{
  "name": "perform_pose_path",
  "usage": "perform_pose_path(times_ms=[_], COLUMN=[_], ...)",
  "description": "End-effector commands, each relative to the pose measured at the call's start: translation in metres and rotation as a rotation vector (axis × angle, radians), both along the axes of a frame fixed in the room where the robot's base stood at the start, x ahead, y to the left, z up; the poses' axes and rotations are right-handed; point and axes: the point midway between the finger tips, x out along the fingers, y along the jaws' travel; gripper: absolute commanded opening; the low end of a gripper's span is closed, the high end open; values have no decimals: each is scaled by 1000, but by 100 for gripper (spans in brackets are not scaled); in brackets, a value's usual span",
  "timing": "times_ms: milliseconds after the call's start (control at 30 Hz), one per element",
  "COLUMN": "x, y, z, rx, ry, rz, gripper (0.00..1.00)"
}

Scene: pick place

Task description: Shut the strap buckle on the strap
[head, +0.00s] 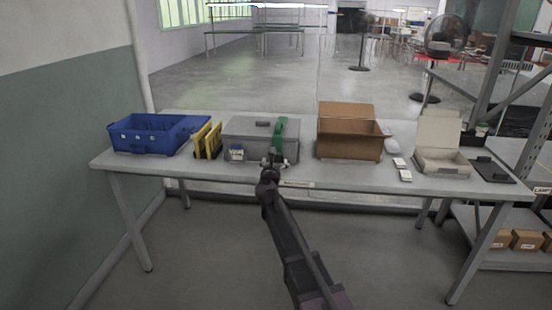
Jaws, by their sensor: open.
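A green strap (279,133) stands up over the right part of a grey case (255,134) on the table. The strap's lower front end is behind my gripper, and I cannot make out the buckle or whether it is shut. My gripper (273,157) is open at the front of the case, just below the strap. I cannot tell whether it touches the strap or the case.
The grey table (325,176) also holds a blue crate (146,142), a yellow stand (207,141), a small blue-and-white box (236,153), a cardboard box (348,147), white cards (405,175), an open pale box (442,165) and a dark board (491,170).

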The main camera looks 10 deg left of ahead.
Motion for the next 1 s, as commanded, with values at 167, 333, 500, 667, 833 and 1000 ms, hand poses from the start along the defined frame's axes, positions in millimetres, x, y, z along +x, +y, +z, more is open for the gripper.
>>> perform_pose_path(times_ms=[167,333,500,667,833,1000], x=[23,32,33,33,33,33], y=[0,-1,-1,-2,-1,-1], z=[0,0,0,0,0,0], rx=[0,0,0,0,0,0], ry=[0,0,0,0,0,0], rz=[-1,0,0,0,0,0], gripper=[98,98,98,98,59,15])
